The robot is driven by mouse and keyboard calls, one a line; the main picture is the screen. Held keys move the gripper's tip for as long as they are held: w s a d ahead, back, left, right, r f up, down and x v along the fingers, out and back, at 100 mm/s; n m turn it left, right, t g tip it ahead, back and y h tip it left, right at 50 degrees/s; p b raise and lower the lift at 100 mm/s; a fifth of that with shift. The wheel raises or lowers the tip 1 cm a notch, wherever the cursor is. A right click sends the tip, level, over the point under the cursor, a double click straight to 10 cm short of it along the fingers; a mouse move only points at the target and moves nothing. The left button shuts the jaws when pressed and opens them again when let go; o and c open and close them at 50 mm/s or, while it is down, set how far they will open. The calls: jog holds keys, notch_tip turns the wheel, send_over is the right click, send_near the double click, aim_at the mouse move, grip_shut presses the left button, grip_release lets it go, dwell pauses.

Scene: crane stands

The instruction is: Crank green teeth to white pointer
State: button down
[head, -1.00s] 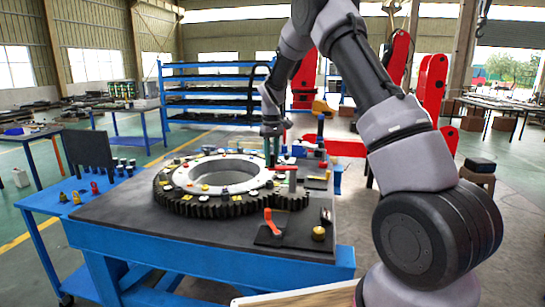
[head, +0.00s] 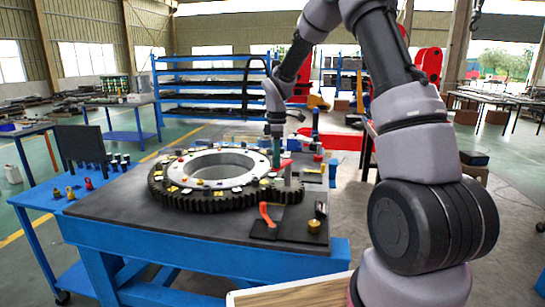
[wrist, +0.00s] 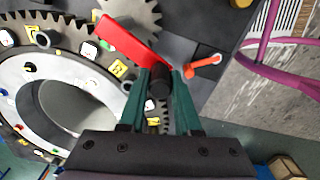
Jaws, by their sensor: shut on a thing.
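The large dark ring gear (head: 165,195) lies flat on the workbench, its pale top face dotted with coloured markers. It fills the left of the wrist view (wrist: 85,45). A small grey pinion (wrist: 150,12) meshes near it. The red crank arm (wrist: 125,40) runs over the pinion to a black knob (wrist: 158,82). My gripper (wrist: 160,92), with green fingers, is shut on that knob; it also shows in the head view (head: 276,160) at the gear's far right side. I cannot clearly tell the green teeth or the white pointer in either view.
An orange lever (head: 266,214) on a dark plate and a brass knob (head: 314,226) sit at the bench's near right. A blue side table (head: 75,200) stands left. Blue shelving (head: 210,85) stands behind. The bench's front left surface (head: 110,205) is clear.

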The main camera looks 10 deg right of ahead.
jog(key=shift+s+d+n, duration=0.6)
jog(key=shift+n, duration=0.6)
jog(key=c, duration=0.6)
grip_release()
jog(key=shift+d, duration=0.1)
jog(key=shift+r, duration=0.15)
notch_tip(320, 180, up, 10)
jog(key=shift+r, duration=0.25)
